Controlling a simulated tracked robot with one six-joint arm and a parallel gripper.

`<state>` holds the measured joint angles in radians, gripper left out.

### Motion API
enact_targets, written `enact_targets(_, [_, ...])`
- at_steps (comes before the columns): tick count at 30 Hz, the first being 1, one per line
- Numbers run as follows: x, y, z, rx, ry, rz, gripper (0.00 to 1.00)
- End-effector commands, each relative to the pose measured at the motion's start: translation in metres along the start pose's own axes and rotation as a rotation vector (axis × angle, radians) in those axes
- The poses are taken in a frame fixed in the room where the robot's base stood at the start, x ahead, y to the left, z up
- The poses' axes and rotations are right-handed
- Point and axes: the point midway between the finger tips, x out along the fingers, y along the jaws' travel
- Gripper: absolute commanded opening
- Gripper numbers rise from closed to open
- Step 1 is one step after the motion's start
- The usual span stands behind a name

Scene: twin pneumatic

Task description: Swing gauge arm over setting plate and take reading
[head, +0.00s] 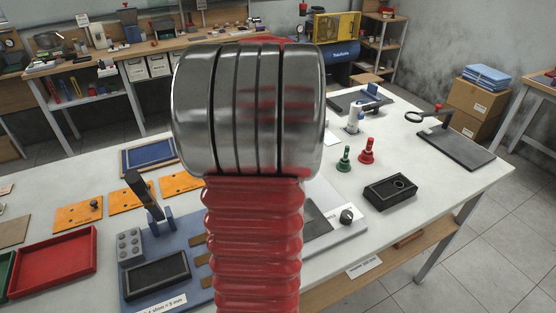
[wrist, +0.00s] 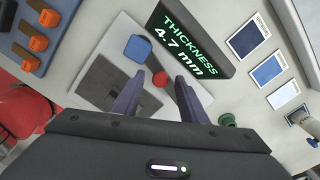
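In the wrist view my gripper (wrist: 160,79) points down at the gauge station, its two purple fingers apart with nothing held between them. A red round knob (wrist: 159,78) shows in the gap between the fingertips; I cannot tell whether they touch it. A blue block (wrist: 138,48) is just beyond it. A dark square plate (wrist: 103,83), perhaps the setting plate, lies on the pale base (wrist: 84,52) to the left. The black display (wrist: 190,43) reads "THICKNESS 4.7 mm". In the head view my arm hides the gripper and most of the station.
In the head view, green (head: 344,160) and red (head: 367,151) bell-shaped pieces and a black block (head: 390,192) stand to the right. A blue fixture board (head: 200,252), a red tray (head: 52,262) and orange plates (head: 127,199) are to the left.

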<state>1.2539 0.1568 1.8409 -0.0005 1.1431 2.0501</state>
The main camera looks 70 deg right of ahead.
Motion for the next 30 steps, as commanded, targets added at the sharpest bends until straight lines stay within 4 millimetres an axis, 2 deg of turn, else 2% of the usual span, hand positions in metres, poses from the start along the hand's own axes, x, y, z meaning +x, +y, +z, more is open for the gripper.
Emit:
enact_targets(8, [-0.016, 0.000, 0.001, 0.000, -0.001, -0.002, 0.39])
enact_targets(24, [-0.106, -0.001, 0.000, 0.001, -0.001, -0.003, 0.39])
enact_targets(30, [-0.131, -0.001, -0.001, 0.001, 0.000, -0.001, 0.39])
